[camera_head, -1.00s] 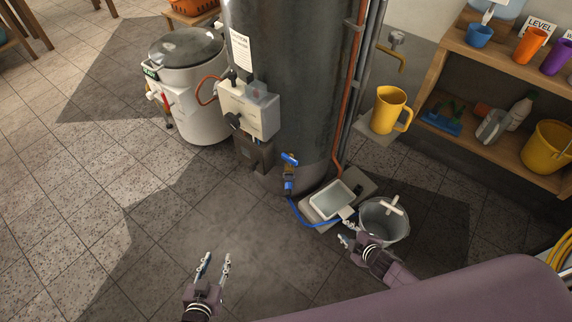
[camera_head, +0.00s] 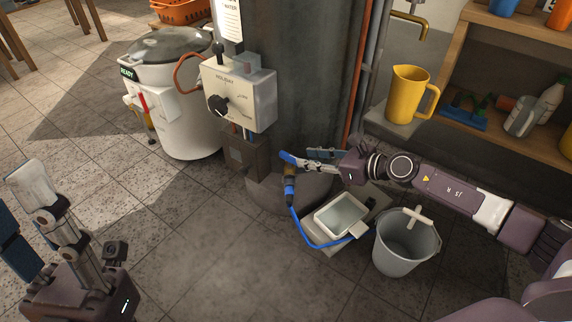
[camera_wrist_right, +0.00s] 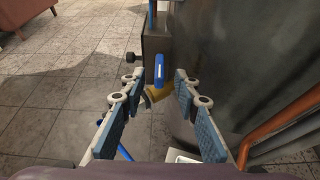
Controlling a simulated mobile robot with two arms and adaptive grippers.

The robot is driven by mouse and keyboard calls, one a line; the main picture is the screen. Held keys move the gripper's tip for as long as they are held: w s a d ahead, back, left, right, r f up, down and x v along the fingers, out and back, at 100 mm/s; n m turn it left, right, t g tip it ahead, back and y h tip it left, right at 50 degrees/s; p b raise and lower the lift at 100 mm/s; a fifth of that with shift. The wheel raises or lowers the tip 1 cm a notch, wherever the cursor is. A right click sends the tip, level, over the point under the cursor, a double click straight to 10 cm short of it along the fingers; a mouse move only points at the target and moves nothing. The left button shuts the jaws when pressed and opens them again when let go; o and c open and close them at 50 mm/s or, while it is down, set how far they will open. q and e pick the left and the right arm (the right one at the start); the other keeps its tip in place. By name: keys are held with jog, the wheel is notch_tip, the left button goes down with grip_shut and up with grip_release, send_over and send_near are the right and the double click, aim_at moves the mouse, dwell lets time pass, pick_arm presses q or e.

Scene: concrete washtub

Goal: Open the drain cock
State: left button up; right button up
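The drain cock (camera_head: 290,176) is a brass valve with a blue lever, low on the front of the dark cylindrical tank (camera_head: 310,85). A blue hose (camera_head: 295,222) runs down from it. My right gripper (camera_head: 306,161) reaches in from the right, its fingers at the blue lever. In the right wrist view, the lever (camera_wrist_right: 159,70) stands upright between the two open fingertips (camera_wrist_right: 157,84), with gaps visible on both sides. The brass body (camera_wrist_right: 157,92) shows just below it. My left gripper (camera_head: 22,208) is open and empty at the lower left, away from the tank.
A control box (camera_head: 240,95) with a black knob is mounted above the cock. A shallow tray (camera_head: 341,216) and grey bucket (camera_head: 404,244) stand below my right arm. A yellow jug (camera_head: 408,94) sits on a ledge at right.

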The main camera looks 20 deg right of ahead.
aim_at(290, 155)
jog(key=b+x, duration=0.1)
jog(key=x, duration=0.6)
jog(key=shift+w+a+f+b, duration=0.1)
jog(key=shift+w+a+b, duration=0.15)
jog(key=shift+a+b, duration=0.05)
grip_shut()
